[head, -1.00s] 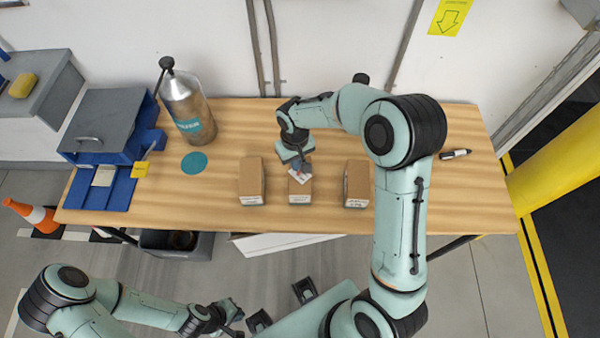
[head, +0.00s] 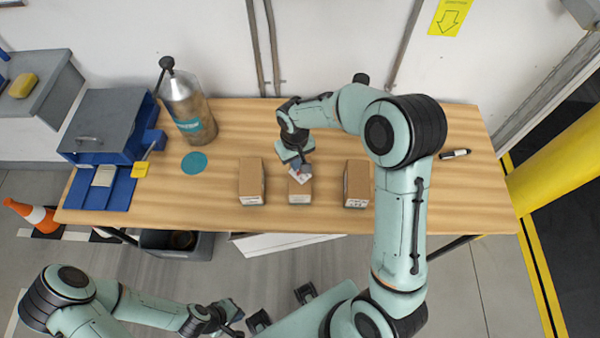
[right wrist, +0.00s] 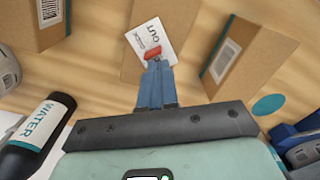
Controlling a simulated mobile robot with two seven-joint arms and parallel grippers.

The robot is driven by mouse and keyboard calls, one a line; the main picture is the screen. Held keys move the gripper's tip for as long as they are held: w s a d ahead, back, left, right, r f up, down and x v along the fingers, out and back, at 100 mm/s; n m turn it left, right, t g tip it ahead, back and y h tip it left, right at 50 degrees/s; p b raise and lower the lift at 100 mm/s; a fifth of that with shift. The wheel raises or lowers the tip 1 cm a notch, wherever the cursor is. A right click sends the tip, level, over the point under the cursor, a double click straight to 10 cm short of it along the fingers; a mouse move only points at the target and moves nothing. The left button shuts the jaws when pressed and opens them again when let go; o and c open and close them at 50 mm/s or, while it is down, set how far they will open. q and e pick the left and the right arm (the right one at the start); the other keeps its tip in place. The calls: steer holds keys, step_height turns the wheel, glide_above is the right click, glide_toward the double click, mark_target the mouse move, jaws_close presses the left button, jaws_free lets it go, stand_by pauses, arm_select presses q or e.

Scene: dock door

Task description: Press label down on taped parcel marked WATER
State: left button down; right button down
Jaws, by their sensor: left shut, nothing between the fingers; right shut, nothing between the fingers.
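The middle cardboard parcel (head: 300,187) stands on the wooden table. A white label (head: 297,174) lies at an angle on its top and reads OUT in the right wrist view (right wrist: 165,38). My right gripper (head: 303,172) is shut and empty, with its fingertips (right wrist: 151,55) over the label's edge by a red patch. I cannot tell whether they touch it or how flat the label lies. No WATER marking is legible on any parcel; a dark bottle (right wrist: 38,130) in the right wrist view reads WATER. My left gripper (head: 232,312) is shut and empty in front of the table.
Parcels stand left (head: 251,180) and right (head: 356,182) of the middle one, close to my right gripper. A metal cylinder (head: 190,108), a teal disc (head: 194,162) and a blue dispenser box (head: 105,130) are at the left. A marker (head: 455,154) lies at the right.

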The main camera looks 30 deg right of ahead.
arm_select(q)
steer(key=shift+s+f+b, duration=0.35)
steer(key=shift+f+b, duration=0.15)
steer(key=shift+f, duration=0.15)
arm_select(e)
steer(key=shift+f, duration=0.85)
arm_select(q)
steer(key=shift+r, duration=0.1)
arm_select(e)
steer(key=shift+r, duration=0.1)
